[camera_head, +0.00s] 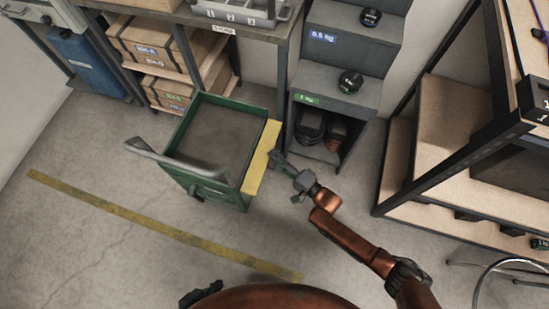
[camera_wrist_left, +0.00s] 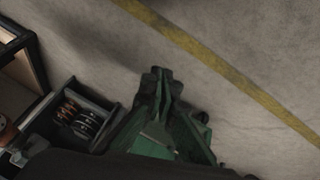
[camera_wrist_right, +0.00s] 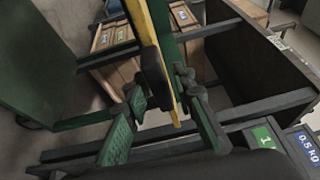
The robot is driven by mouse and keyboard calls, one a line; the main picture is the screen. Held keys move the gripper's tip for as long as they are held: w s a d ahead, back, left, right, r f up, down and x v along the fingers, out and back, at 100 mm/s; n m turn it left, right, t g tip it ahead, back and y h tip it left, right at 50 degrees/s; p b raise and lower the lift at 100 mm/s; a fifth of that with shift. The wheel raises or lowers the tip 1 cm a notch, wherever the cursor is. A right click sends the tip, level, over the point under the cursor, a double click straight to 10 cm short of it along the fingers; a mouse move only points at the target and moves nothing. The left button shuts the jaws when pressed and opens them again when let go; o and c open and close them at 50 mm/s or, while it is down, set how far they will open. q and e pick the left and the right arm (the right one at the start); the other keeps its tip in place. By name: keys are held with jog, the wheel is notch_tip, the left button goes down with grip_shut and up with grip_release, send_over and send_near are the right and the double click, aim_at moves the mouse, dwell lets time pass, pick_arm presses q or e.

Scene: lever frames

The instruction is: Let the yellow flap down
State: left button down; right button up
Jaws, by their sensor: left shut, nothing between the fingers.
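The yellow flap (camera_head: 262,158) runs along the right side of the green cart (camera_head: 190,183) in the head view; I cannot tell its exact angle. In the right wrist view the flap (camera_wrist_right: 151,60) appears nearly edge-on. My right gripper (camera_head: 277,160) is at the flap's outer edge. Its green fingers (camera_wrist_right: 160,92) stand apart, one on each side of the flap's end, with gaps visible. My left gripper (camera_wrist_left: 160,82) is shut and empty above the floor, away from the cart; only a dark bit of it (camera_head: 200,294) shows at the head view's bottom edge.
A grey bar handle (camera_head: 170,158) crosses the cart's near left side. A bench with boxes (camera_head: 150,40) stands behind. A grey stepped shelf (camera_head: 340,85) with weights is close right of the flap. A wooden rack (camera_head: 440,150) is further right. Floor in front is clear, with a yellow line (camera_head: 150,222).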

grip_shut()
dwell(0.3)
